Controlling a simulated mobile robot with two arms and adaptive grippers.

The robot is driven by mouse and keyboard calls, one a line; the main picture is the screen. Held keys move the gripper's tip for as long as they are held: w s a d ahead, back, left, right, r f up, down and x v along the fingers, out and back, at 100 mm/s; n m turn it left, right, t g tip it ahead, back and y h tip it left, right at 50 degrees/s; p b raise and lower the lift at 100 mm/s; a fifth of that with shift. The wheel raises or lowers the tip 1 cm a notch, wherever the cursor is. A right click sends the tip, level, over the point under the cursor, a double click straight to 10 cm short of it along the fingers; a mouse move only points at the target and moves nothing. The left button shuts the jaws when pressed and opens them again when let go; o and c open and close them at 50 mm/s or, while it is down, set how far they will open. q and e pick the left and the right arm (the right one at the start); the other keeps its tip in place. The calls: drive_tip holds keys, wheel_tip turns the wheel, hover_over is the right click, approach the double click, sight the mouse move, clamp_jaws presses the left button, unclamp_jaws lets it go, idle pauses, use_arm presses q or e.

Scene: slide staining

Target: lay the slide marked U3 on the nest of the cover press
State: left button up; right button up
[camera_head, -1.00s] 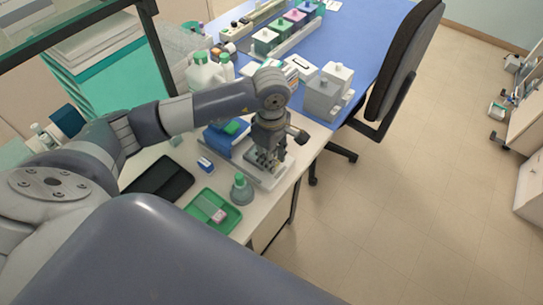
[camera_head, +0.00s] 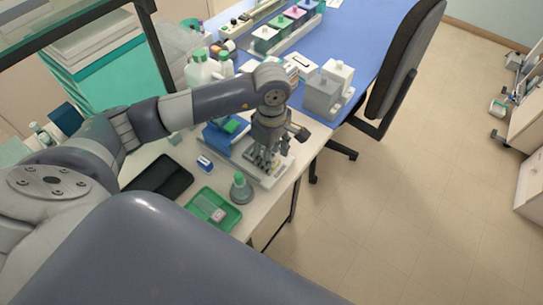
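My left gripper (camera_head: 264,161) points down over a pale flat device (camera_head: 276,177) at the table's right edge, which looks like the cover press. The fingers hide much of its top, and I cannot make out its nest. At this size I cannot tell whether the fingers are open or shut, or whether they hold a slide. I see no readable U3 mark anywhere. My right gripper is not in view.
A green tray (camera_head: 230,221) with a small pinkish-white item, a green-capped flask (camera_head: 240,188) and a black tray (camera_head: 181,187) lie nearby. Grey-white boxes (camera_head: 322,96) stand behind right. A chair (camera_head: 402,65) is beside the blue bench. Open floor lies right.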

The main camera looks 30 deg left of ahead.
use_arm(q)
wheel_tip(320, 180, up, 11)
idle(0.3)
drive_tip(key=shift+s+f, duration=0.1)
